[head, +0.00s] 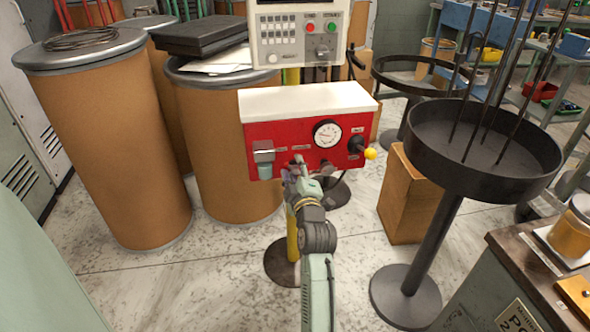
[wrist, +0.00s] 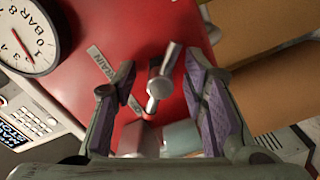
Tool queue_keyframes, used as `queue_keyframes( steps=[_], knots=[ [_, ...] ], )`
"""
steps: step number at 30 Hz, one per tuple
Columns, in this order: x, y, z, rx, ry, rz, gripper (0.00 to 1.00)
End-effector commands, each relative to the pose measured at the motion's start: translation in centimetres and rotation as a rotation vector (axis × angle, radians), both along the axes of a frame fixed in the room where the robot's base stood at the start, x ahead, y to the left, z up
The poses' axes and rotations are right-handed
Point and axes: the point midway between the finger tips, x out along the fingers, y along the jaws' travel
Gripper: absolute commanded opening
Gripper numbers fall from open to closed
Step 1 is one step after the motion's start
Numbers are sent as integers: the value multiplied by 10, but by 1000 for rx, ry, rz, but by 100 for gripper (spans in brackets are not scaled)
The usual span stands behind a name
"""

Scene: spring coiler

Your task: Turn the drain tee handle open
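The drain tee handle (wrist: 161,84) is a small silver-grey bar on a round hub, on the face of the red panel (wrist: 115,45). It lies slanted in the wrist view, beside a plate reading "DRAIN" (wrist: 101,66). My gripper (wrist: 160,72) is open, with one purple pad on each side of the handle. A gap shows between the handle and each pad. In the head view my gripper (head: 297,172) is at the lower front of the red panel (head: 290,130) and mostly hides the handle.
The panel also carries a pressure gauge (head: 327,133), a yellow-knobbed lever (head: 370,153) at right and a grey-capped unit (head: 264,153) at left. Brown drums (head: 105,140) stand at left. A black dish stand (head: 480,150) and a cardboard box (head: 405,195) are at right.

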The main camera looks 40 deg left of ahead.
Motion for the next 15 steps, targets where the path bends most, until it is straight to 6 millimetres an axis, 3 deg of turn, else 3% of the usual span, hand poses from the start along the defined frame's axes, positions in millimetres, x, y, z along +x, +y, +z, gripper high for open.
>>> queue_keyframes(
  steps=[15],
  knots=[
    [0,0,0,0,0,0,8]
  ],
)
